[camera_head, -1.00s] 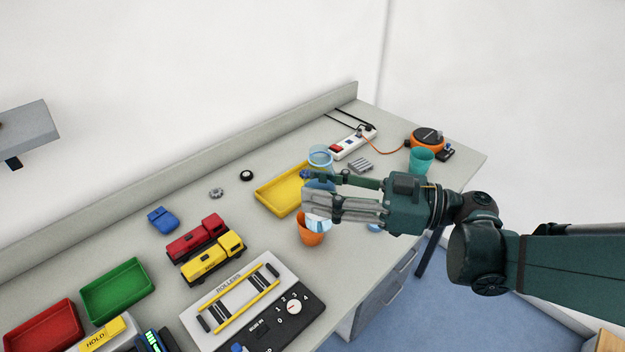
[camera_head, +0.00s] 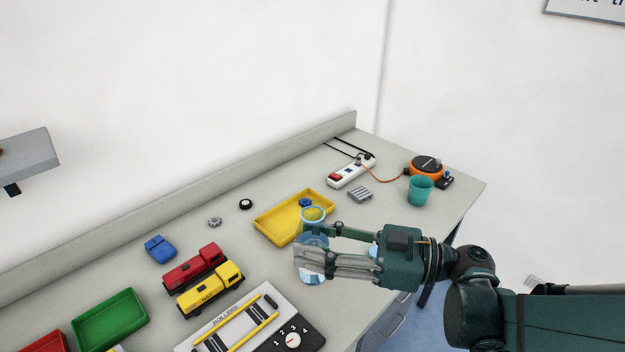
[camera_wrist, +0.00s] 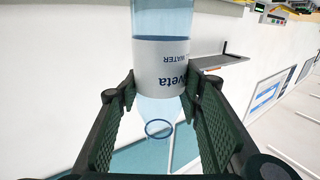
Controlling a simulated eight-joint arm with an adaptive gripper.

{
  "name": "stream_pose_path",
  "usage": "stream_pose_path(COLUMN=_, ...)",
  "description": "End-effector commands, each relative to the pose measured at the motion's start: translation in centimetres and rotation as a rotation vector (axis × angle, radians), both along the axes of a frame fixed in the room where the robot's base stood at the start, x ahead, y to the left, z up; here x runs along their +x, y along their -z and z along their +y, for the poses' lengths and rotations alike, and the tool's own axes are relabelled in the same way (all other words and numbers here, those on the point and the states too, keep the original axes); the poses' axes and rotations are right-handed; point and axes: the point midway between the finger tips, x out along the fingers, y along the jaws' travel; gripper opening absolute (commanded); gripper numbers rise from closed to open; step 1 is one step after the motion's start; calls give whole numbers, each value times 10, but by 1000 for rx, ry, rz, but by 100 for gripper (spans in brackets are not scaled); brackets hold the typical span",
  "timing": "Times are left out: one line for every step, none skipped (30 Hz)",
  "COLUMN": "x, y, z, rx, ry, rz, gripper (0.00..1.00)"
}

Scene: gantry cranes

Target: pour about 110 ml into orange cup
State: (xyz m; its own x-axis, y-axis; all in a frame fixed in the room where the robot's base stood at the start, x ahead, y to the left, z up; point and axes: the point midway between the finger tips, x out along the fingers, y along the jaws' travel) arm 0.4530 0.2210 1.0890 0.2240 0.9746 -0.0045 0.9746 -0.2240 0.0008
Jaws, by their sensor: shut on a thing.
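My gripper (camera_head: 312,262) is shut on a clear bottle (camera_head: 313,226) with a white label and holds it about upright, its open mouth at the top. The bottle also shows in the wrist view (camera_wrist: 160,65) between the two fingers (camera_wrist: 160,108). There its label reads upside down, and bluish water shows in the bottle. The orange cup is not visible in either current view; the bottle and fingers cover the area where it stood. A teal cup (camera_head: 421,191) stands at the far right of the bench.
A yellow tray (camera_head: 268,232) lies behind the bottle. A red truck (camera_head: 195,268) and a yellow truck (camera_head: 209,291) stand to the left, with a roller device (camera_head: 225,325) in front. A power strip (camera_head: 350,172) and an orange round device (camera_head: 425,166) are at the back right.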

Motion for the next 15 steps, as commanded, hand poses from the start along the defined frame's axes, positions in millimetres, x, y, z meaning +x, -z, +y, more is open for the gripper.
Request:
stream_pose_path(x=1, y=2, z=0, rx=0, ry=0, rz=0, gripper=21)
stream_pose_path(x=0, y=4, z=0, rx=0, ry=0, rz=0, gripper=21)
stream_pose_path(x=0, y=7, z=0, rx=0, ry=0, rz=0, gripper=21)
stream_pose_path(x=1, y=9, z=0, rx=0, ry=0, rz=0, gripper=21)
stream_pose_path(x=1, y=12, z=0, rx=0, ry=0, rz=0, gripper=21)
stream_pose_path(x=1, y=15, z=0, rx=0, ry=0, rz=0, gripper=21)
stream_pose_path(x=1, y=17, z=0, rx=0, ry=0, rz=0, gripper=21)
stream_pose_path(x=1, y=20, z=0, rx=0, ry=0, rz=0, gripper=21)
stream_pose_path(x=1, y=23, z=0, rx=0, ry=0, rz=0, gripper=21)
stream_pose_path(x=1, y=25, z=0, rx=0, ry=0, rz=0, gripper=21)
stream_pose_path(x=1, y=27, z=0, rx=0, ry=0, rz=0, gripper=21)
stream_pose_path(x=0, y=31, z=0, rx=0, ry=0, rz=0, gripper=21)
stream_pose_path(x=1, y=33, z=0, rx=0, ry=0, rz=0, gripper=21)
stream_pose_path(x=1, y=35, z=0, rx=0, ry=0, rz=0, gripper=21)
stream_pose_path(x=1, y=38, z=0, rx=0, ry=0, rz=0, gripper=21)
